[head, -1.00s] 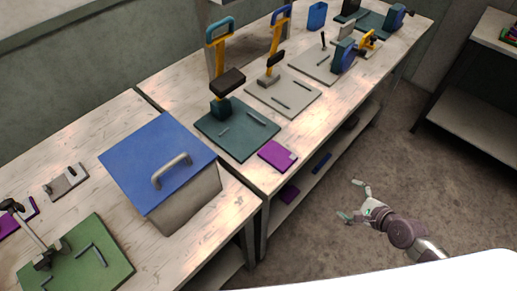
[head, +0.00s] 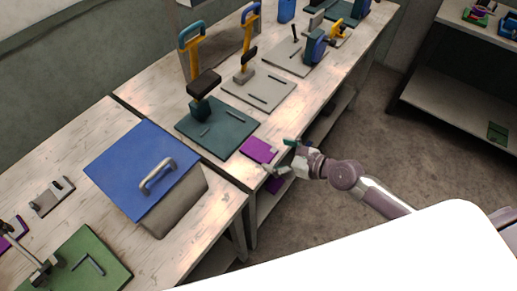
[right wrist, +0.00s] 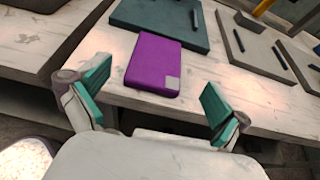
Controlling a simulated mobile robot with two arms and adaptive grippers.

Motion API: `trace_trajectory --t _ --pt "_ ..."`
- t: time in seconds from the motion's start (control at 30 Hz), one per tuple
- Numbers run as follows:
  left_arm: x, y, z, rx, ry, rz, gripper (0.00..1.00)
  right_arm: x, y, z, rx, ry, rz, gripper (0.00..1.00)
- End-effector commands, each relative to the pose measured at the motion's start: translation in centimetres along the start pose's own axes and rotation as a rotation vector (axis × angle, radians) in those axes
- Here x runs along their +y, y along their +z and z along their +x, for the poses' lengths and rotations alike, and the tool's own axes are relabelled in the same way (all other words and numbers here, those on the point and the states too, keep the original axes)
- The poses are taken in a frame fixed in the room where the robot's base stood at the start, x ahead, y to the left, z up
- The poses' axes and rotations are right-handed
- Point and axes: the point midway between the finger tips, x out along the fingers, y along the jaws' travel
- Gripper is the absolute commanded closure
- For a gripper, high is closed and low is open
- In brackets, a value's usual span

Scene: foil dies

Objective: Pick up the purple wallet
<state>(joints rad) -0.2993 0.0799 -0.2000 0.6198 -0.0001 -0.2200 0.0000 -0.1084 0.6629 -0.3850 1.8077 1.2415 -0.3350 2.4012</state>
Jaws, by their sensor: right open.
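The purple wallet (head: 257,149) lies flat near the front edge of the workbench, just in front of a dark teal base plate. In the right wrist view the wallet (right wrist: 152,62) shows a pale square at its near right corner. My right gripper (head: 282,157) is open and empty at the bench's front edge, close to the wallet. In the right wrist view its two teal-padded fingers (right wrist: 155,98) stand wide apart, with the wallet ahead, between them in the picture. One finger slightly overlaps the wallet's near side in the head view. My left gripper is not in view.
The dark teal plate (head: 216,128) with a hand press lies behind the wallet. A blue-lidded box (head: 140,172) stands to the left. Another purple item (head: 277,184) lies on the lower shelf. Bench surface right of the wallet is clear.

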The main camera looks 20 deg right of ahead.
Motion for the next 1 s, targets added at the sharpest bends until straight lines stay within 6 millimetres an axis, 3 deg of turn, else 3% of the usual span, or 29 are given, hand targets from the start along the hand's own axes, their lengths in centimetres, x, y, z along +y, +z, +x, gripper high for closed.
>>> trace_trajectory --t 0.3,0.63,1.0 --pt "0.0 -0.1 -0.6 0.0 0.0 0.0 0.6 0.3 0.1 4.4 -0.001 0.0 0.0 0.0" --pt "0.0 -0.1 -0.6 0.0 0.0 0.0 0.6 0.3 0.0 5.0 0.001 0.0 -0.001 0.0" --pt "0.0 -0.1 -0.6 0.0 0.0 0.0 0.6 0.3 0.0 5.0 0.001 0.0 -0.001 0.62"
